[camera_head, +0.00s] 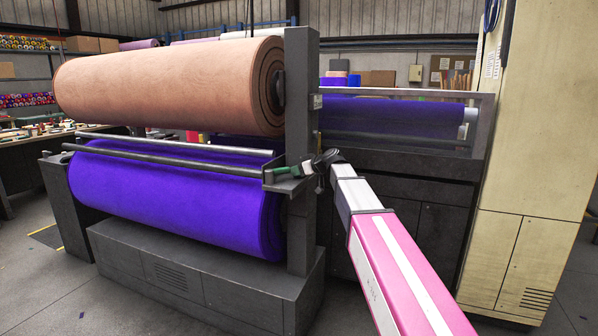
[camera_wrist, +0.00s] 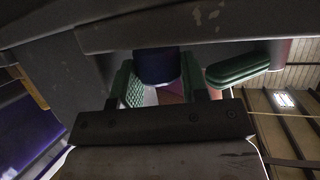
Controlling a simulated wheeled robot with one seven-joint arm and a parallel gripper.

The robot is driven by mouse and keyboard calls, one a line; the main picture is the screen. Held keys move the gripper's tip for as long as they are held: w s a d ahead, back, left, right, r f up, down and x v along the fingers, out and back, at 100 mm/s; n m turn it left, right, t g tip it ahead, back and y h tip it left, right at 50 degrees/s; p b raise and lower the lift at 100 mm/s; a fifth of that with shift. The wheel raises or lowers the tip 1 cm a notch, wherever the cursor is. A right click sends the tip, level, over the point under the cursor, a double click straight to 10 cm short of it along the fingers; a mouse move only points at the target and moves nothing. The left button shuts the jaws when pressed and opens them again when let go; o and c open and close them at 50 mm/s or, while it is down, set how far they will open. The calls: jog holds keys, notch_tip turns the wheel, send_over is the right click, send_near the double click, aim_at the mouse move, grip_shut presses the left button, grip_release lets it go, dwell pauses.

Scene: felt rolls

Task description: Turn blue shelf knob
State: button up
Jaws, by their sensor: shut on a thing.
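The blue knob (camera_wrist: 158,66) shows in the wrist view under the edge of a scuffed grey shelf (camera_wrist: 205,25). My gripper (camera_wrist: 157,82) has its green finger pads on either side of the knob and is shut on it. In the head view my gripper (camera_head: 318,162) is at the small dark shelf (camera_head: 290,186) on the machine's upright post. The knob cannot be made out in the head view.
A green-handled object (camera_head: 286,170) lies on the small shelf, close beside my gripper; its green grip (camera_wrist: 238,68) also shows in the wrist view. A purple felt roll (camera_head: 175,200) and a tan roll (camera_head: 170,85) are left of the post. A cream cabinet (camera_head: 525,150) stands right.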

jog(key=shift+s, duration=0.1)
jog(key=shift+s+a+m+t+h, duration=0.1)
jog(key=shift+m+t+h, duration=0.8)
jog(key=shift+m+t, duration=0.15)
jog(key=shift+m+t+h, duration=1.05)
jog(key=shift+m+h, duration=0.7)
jog(key=shift+h, duration=0.05)
jog(key=shift+m+h, duration=0.3)
jog(key=shift+m, duration=0.1)
jog(key=o, duration=0.7)
jog(key=shift+c, duration=0.2)
jog(key=shift+t, duration=0.3)
